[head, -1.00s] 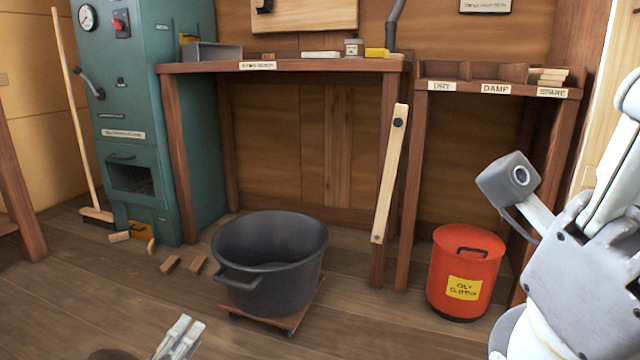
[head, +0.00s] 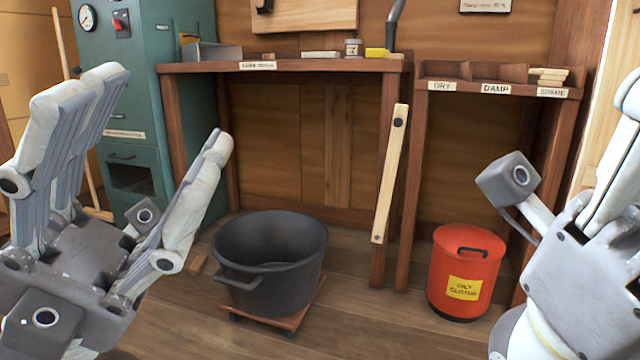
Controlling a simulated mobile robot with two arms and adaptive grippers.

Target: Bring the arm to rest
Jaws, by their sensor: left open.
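My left gripper (head: 165,105) is raised large at the left of the head view. Its fingers point up and stand wide apart, with nothing between them. It hides part of the teal machine and the floor on that side. My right gripper (head: 610,200) is at the right edge, partly cut off by the frame. Its fingertips are not clearly seen, and I cannot tell if it is open or shut.
A dark pot (head: 270,262) stands on a low wheeled board (head: 290,318). A red bin (head: 466,272) stands right of it. Behind are a teal machine (head: 185,100), a bench (head: 285,67) and a sectioned shelf (head: 495,90). Floor in front of the pot is clear.

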